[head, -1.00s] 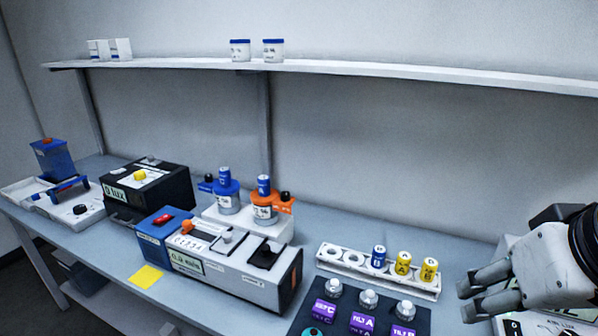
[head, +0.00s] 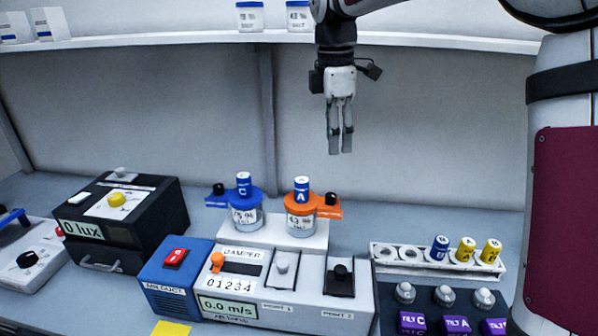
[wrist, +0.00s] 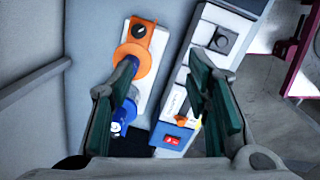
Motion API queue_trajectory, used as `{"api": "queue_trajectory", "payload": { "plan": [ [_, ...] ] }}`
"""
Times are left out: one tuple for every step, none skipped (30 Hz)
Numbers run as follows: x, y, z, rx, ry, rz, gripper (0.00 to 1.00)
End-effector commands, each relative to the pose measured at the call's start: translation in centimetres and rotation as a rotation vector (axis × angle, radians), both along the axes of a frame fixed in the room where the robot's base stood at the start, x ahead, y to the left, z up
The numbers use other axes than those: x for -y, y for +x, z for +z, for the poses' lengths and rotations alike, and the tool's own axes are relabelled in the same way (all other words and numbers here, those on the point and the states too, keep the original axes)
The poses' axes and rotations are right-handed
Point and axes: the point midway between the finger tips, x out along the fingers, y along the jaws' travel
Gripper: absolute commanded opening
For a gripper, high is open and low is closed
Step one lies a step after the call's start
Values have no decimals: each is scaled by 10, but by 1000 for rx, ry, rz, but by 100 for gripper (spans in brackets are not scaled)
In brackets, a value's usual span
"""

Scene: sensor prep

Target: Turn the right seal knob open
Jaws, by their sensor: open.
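Two capped jars stand on a raised white ledge. The right jar has an orange collar (head: 301,208) with a black knob (head: 331,198) on its right side and a blue vial marked A (head: 301,188) on top. The left jar has a blue collar (head: 243,198), its own black knob (head: 218,188) and a blue vial marked C (head: 243,180). My gripper (head: 340,148) points down, empty and apart, above the right jar's knob. In the wrist view, the orange collar (wrist: 128,54) and its black knob (wrist: 139,31) show beyond my open fingers (wrist: 163,85).
The duct unit (head: 230,304), with a red switch and an orange lever, stands in front of the jars. A black lux box (head: 125,222) is at left. A vial rack (head: 400,262) and purple-labelled blocks (head: 411,323) are at right. A shelf (head: 200,39) runs along the wall behind.

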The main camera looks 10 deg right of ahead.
Motion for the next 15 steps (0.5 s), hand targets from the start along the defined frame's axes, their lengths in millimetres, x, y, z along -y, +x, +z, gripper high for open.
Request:
{"api": "queue_trajectory", "payload": {
  "plan": [
    [4,17,-11,-25,13,58,44],
    [5,24,-16,-38,19,94,44],
    [6,32,-21,-51,28,137,44],
    [7,38,-24,-60,35,166,44],
    [9,42,-28,-68,41,191,44],
    [11,48,-32,-76,48,219,44],
    [12,51,-33,-80,51,236,44],
    [12,53,-36,-85,56,252,44],
    [13,56,-37,-89,59,268,44],
    [14,57,-39,-91,62,277,44],
    [14,58,-41,-94,63,283,44],
    [14,59,-43,-96,65,288,44],
    [14,59,-45,-97,65,291,44],
    [14,58,-47,-97,65,292,44],
    [14,58,-51,-96,65,292,44]
  ]
}}
